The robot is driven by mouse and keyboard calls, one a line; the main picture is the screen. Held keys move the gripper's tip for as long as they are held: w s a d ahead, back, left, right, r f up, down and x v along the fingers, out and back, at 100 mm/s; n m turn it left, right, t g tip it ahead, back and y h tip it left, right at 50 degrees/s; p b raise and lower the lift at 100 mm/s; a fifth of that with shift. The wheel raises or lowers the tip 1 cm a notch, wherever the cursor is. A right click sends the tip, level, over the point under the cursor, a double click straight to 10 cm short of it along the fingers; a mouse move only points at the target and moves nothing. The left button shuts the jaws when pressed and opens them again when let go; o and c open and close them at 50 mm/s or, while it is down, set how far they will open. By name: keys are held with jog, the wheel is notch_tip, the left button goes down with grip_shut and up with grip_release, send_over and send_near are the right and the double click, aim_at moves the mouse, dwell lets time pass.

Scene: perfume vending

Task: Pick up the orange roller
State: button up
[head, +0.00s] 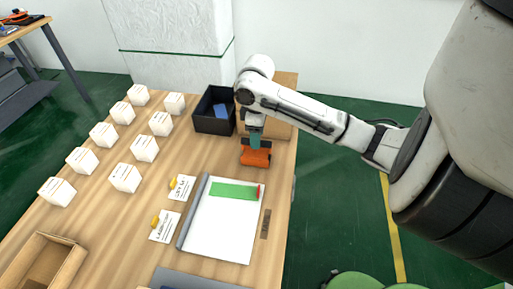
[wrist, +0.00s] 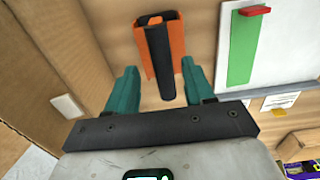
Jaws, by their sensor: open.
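The orange roller (head: 256,158) lies on the wooden table near its right edge, behind the white board. In the wrist view the orange roller (wrist: 177,45) has a black bar or handle along its middle pointing toward my gripper. My gripper (head: 257,141) is right by the roller in the head view. In the wrist view my gripper (wrist: 159,85) is open, with teal fingers on either side of the black handle's end. The fingers do not visibly touch it, and the height gap is hard to judge.
A black bin (head: 214,112) with a blue item stands just left of my arm, and a cardboard box (head: 279,127) sits behind. A white board (head: 222,226) with a green strip (head: 233,191) lies in front. Several white boxes (head: 125,178) stand on the left.

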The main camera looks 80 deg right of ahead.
jog(key=shift+a+f, duration=0.2)
jog(key=shift+f, duration=1.6)
jog(key=shift+c, duration=0.5)
jog(key=c, duration=0.8)
jog(key=shift+r, duration=0.1)
jog(key=shift+c, duration=0.2)
